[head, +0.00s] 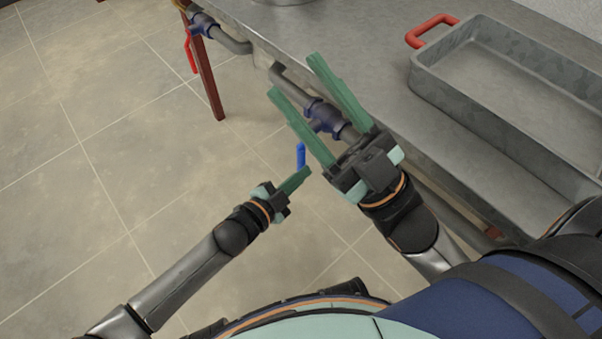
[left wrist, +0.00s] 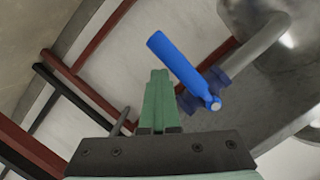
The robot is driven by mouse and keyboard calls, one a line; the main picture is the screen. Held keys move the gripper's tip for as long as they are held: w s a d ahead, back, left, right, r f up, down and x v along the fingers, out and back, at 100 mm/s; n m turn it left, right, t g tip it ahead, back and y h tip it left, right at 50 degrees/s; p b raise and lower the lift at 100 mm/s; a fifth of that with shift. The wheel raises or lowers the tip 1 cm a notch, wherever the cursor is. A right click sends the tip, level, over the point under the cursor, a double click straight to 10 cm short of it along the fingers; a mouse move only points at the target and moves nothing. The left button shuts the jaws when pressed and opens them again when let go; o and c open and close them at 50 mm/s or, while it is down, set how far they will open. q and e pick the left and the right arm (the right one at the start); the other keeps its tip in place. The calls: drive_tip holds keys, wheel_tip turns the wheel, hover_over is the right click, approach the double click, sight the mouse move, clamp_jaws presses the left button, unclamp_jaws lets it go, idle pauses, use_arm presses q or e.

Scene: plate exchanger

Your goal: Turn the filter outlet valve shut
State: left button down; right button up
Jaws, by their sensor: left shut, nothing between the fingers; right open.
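A valve with a blue body (head: 325,117) sits on the grey pipe under the table edge. Its blue lever (head: 300,155) hangs down from the pipe; no label shows which valve is the filter outlet. In the left wrist view the lever (left wrist: 176,64) slants just right of the fingertips, apart from them in the picture. My left gripper (head: 304,172) is shut and empty, with its tips near the lever's lower end. The closed fingers (left wrist: 158,75) also show in the left wrist view. My right gripper (head: 295,75) is open and empty, above the pipe and table edge.
Another valve with a blue body (head: 203,23) and a red lever (head: 190,54) is at the far left, near a red table leg (head: 208,85). A metal tray (head: 430,82) with red handles stands on the table (head: 345,35). The floor to the left is clear.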

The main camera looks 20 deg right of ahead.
use_arm(q)
drive_tip(key=shift+w+a+f, duration=0.25)
drive_tip(key=shift+a, duration=0.05)
drive_tip(key=p+v, duration=0.5)
drive_tip(key=v, duration=0.7)
drive_tip(key=shift+s+r, duration=0.25)
drive_tip(key=shift+s, duration=0.1)
